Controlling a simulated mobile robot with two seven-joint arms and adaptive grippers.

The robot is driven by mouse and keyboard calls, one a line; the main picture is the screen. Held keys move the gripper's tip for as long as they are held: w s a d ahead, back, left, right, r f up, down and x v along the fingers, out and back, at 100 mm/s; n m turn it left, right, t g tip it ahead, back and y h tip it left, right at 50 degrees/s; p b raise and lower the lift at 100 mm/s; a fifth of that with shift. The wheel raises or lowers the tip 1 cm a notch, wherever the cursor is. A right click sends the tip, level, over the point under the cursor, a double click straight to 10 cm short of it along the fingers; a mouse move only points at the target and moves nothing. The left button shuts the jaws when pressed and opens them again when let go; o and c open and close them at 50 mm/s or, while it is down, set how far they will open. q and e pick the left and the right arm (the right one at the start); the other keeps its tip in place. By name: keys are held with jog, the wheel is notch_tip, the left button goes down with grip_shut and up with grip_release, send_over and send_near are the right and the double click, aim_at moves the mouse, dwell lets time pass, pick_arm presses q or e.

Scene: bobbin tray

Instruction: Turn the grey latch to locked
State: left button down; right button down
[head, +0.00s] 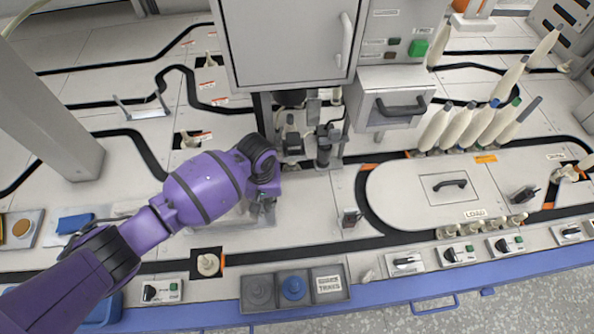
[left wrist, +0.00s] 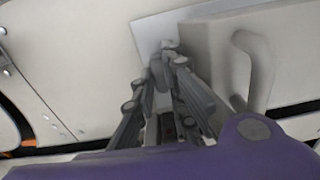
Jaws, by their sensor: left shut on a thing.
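My left gripper (head: 264,212) reaches down over the light grey panel near the middle of the bench. In the left wrist view, its fingertips (left wrist: 165,66) are closed together on a small grey piece, which appears to be the grey latch (left wrist: 160,72). The fingers cover most of it, so its angle and any lock marking cannot be read. A pale flat plate (left wrist: 152,32) lies just behind the fingertips. My right gripper is not in view.
A pale box with a curved handle (left wrist: 254,70) stands close right of the fingers in the left wrist view. In the head view, a large cabinet (head: 285,45) rises behind my gripper. A tray (head: 336,295) with round pieces sits at the front edge.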

aim_at(267, 204)
pick_arm(q)
jog(key=m+p, duration=0.2)
jog(key=shift+r+m+p, duration=0.25)
jog(key=shift+m+p, duration=0.1)
jog(key=shift+m, duration=0.05)
jog(key=shift+f+m+p, duration=0.25)
jog(key=shift+m+p, duration=0.15)
jog(key=shift+m, duration=0.3)
jog(key=c, duration=1.8)
grip_release()
jog(key=shift+o, duration=0.2)
jog(key=shift+s+r, duration=0.1)
jog(key=shift+r, duration=3.85)
jog(key=shift+c, duration=0.2)
